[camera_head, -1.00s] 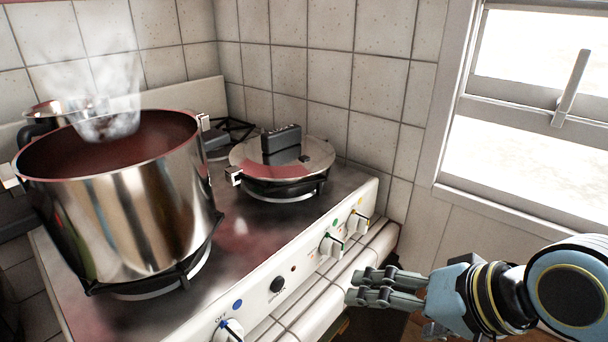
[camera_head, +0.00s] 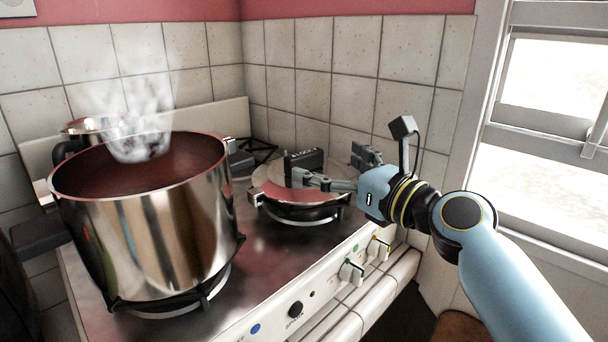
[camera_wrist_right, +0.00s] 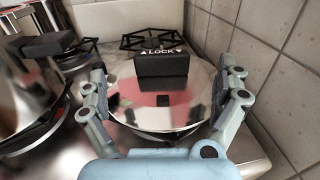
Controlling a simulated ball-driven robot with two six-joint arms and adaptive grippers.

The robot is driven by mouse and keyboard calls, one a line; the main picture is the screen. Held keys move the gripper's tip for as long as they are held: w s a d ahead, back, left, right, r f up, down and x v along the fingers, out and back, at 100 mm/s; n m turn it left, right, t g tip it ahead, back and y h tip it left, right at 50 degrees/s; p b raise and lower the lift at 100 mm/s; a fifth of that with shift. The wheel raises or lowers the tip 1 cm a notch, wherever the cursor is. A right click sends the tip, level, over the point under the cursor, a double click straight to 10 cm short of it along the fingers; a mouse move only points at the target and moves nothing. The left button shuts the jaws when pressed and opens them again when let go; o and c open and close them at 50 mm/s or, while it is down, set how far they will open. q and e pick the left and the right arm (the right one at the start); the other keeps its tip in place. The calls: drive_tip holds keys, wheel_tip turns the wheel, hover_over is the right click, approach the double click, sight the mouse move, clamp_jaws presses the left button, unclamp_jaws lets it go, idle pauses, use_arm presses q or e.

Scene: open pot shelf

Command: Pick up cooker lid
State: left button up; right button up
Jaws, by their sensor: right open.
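The cooker lid (camera_head: 270,185) is a shiny round metal disc with a black block handle (camera_head: 303,160). It rests over the right burner of the stove. In the right wrist view the lid (camera_wrist_right: 155,105) lies between my fingers, and its handle (camera_wrist_right: 161,67) carries the word LOCK. My right gripper (camera_head: 340,168) is open at the right side of the lid, its fingers spread to either side, with the handle just beyond the fingertips. Whether a finger touches the lid I cannot tell. My left gripper is not in view.
A large steaming steel pot (camera_head: 165,230) stands on the front left burner. A smaller pot (camera_head: 95,124) is behind it. An empty burner grate (camera_head: 258,153) is at the back. Tiled walls (camera_head: 340,95) close off the back and right, and a window (camera_head: 550,130) is at right.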

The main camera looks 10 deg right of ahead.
sight(309, 155)
drive_tip(key=x, duration=0.5)
drive_tip(key=shift+w+f, duration=0.25)
drive_tip(key=shift+w, duration=0.1)
drive_tip(key=shift+s, duration=0.1)
drive_tip(key=shift+c, duration=0.7)
drive_tip(key=c, duration=1.5)
drive_tip(key=shift+o, duration=0.2)
drive_tip(key=shift+r, duration=0.15)
